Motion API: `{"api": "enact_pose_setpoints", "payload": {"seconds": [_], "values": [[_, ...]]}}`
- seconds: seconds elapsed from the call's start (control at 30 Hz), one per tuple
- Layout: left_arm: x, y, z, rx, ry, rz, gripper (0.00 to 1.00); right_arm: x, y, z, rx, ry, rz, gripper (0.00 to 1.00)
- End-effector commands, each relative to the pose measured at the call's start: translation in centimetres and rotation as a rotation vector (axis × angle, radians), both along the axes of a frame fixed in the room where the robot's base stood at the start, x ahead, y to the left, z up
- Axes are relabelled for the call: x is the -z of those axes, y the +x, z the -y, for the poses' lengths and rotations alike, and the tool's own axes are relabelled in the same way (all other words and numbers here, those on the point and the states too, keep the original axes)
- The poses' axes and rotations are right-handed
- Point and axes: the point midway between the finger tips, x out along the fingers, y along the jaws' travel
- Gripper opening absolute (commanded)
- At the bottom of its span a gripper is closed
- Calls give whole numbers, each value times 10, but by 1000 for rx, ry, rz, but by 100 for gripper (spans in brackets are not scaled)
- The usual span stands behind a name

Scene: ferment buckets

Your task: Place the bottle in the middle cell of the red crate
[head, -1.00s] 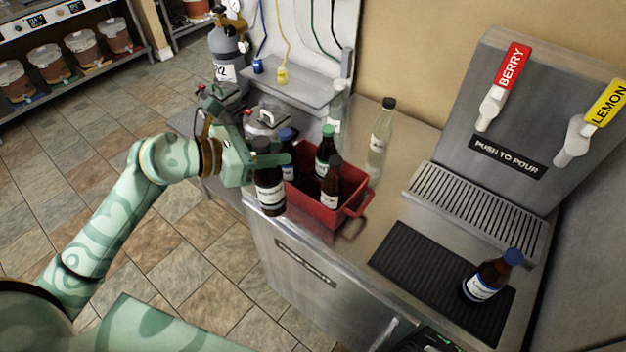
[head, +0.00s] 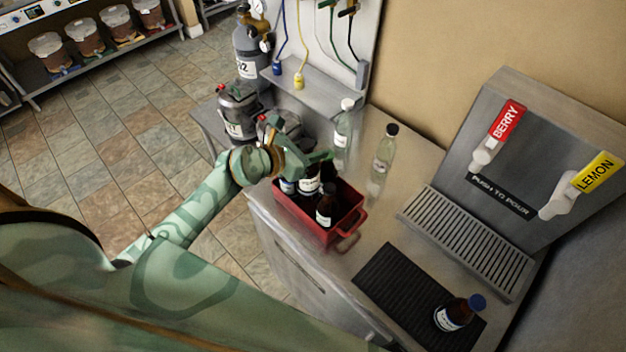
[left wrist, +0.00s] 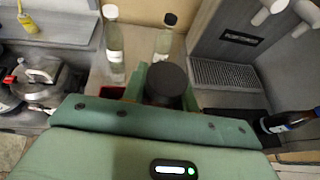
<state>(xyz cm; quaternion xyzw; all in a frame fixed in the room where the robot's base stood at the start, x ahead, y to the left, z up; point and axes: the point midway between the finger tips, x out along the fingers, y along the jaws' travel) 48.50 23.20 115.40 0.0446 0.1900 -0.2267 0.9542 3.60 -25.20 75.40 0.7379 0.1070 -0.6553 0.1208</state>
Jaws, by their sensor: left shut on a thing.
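My left gripper (head: 316,160) is above the red crate (head: 300,221) in the head view, shut on a dark brown bottle (head: 308,184) with a pale label. Its round black cap shows between the fingers in the left wrist view (left wrist: 167,80). The held bottle is over or partly inside the crate; its lower end is hidden, so I cannot tell whether it touches the bottom. A dark bottle (head: 326,212) stands at the crate's near side, and a blue-marked bottle (head: 287,187) at its left. The gripper hides part of the crate's inside. My right gripper is not in view.
Two clear bottles, one white-capped (head: 343,135) and one black-capped (head: 384,152), stand behind the crate. A blue-capped brown bottle (head: 458,314) is on the black mat (head: 398,290). The tap unit (head: 515,160) is at the right. Metal pots (head: 238,112) stand at the left.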

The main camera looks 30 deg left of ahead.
Motion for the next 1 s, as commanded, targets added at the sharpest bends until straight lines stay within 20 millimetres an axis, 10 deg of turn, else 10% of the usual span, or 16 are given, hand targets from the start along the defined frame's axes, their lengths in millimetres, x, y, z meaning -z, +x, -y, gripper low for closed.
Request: {"api": "enact_pose_setpoints", "payload": {"seconds": [0.53,1.0], "values": [[90,1,0,0,-1,3,0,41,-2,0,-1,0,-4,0],[99,1,0,0,1,5,0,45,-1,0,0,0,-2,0]]}}
